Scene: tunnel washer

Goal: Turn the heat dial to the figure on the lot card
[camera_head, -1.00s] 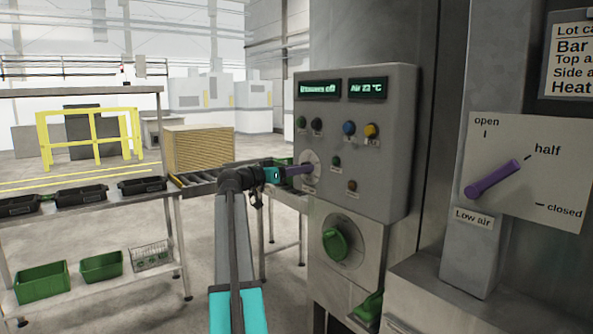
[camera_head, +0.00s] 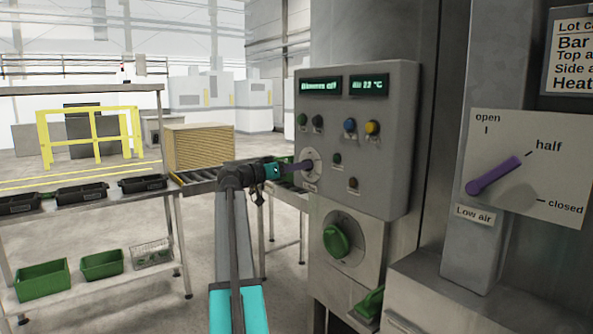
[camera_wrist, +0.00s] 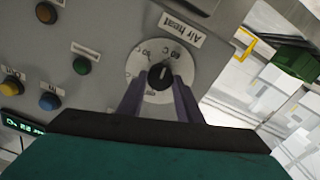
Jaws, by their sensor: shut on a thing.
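The heat dial, labelled Air heat, has a black knob (camera_wrist: 160,76) on a round pale scale plate in the wrist view. A "60°C" mark sits near the top of the scale; the other marks are hard to read. My gripper (camera_wrist: 158,94) has its two purple fingers shut on the knob, one at each side. In the head view my gripper (camera_head: 304,165) reaches the dial plate (camera_head: 312,157) on the grey control panel's left side. The lot card (camera_head: 572,58) is at the upper right; its right part, with the heat figure, is cut off by the picture edge.
The panel displays read blowers off (camera_head: 319,86) and air about 23 °C (camera_head: 369,86). Several coloured buttons are close to the dial. A green knob (camera_head: 336,240) sits below the panel. A purple Low air lever (camera_head: 495,176) stands at the right, near half.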

